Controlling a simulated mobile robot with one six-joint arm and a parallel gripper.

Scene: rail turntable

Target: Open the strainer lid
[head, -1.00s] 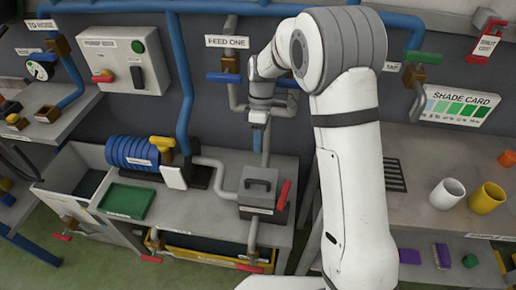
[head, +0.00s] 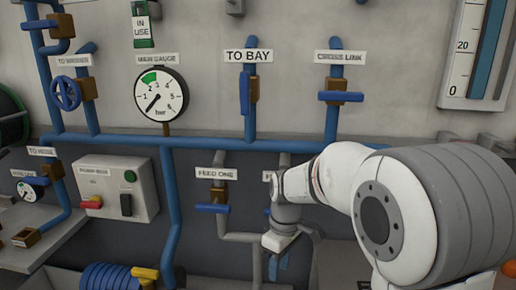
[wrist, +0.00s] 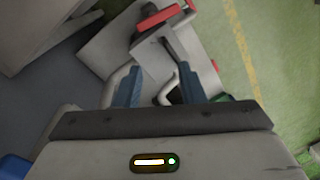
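The strainer is outside the head view now. In the wrist view a grey box-like body (wrist: 155,62), which looks like the strainer, lies beyond and between my fingertips, with a red lever (wrist: 163,19) at its far side. A dark bar on it may be the lid handle; I cannot tell whether the lid is shut. My gripper (wrist: 158,88) is open, its two blue fingers apart with nothing seen held between them. In the head view my gripper (head: 277,266) hangs at the bottom, right of the FEED ONE valve (head: 212,208), its fingertips hard to make out.
Blue pipes cross the wall with a TO BAY valve (head: 245,93), a CROSS LINK valve (head: 340,97) and a main gauge (head: 160,94). Green floor (wrist: 270,40) shows in the wrist view.

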